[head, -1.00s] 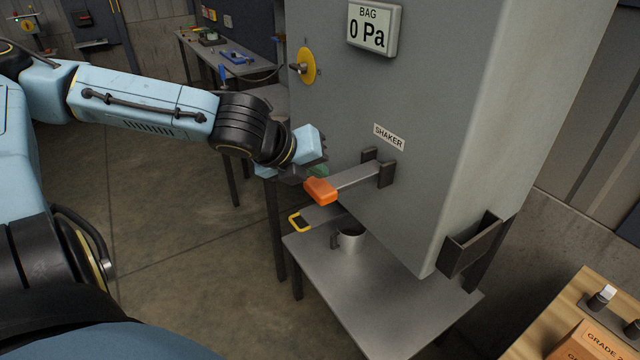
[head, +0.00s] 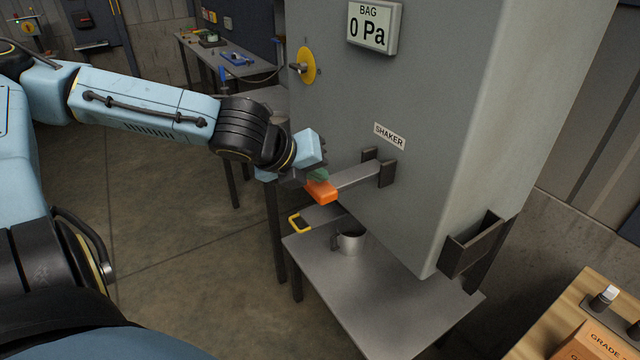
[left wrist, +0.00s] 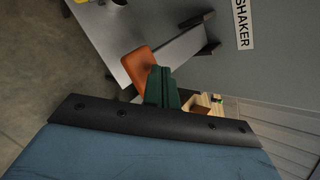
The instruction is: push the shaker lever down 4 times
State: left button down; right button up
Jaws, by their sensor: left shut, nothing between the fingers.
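The shaker lever is a flat grey bar (head: 357,177) with an orange grip (head: 321,191), reaching out from a bracket under the SHAKER label (head: 389,136). It stands about level. My left gripper (head: 318,175) is shut and empty, with its green fingertips right at the top of the orange grip; whether they touch it I cannot tell. In the left wrist view the green fingers (left wrist: 162,88) overlap the edge of the orange grip (left wrist: 139,68). My right gripper is not in view.
The grey cabinet (head: 440,100) carries a gauge (head: 374,27) reading 0 Pa and a yellow disc with a knob (head: 307,66). Below the lever are a yellow-edged handle (head: 297,223) and a metal mug (head: 350,241) on a grey table (head: 370,290). A wooden surface (head: 540,320) is at lower right.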

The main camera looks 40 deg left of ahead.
aim_at(312, 194)
pick_arm(q)
jog(key=shift+s+f+b, duration=0.1)
jog(key=shift+f+b, duration=2.1)
jog(key=shift+f, duration=0.45)
dwell(1.5)
jog(key=shift+r, duration=0.1)
dwell(0.5)
jog(key=shift+r+p, duration=3.05)
jog(key=shift+r, duration=0.05)
notch_tip(312, 194, up, 5)
jog(key=p, duration=0.5)
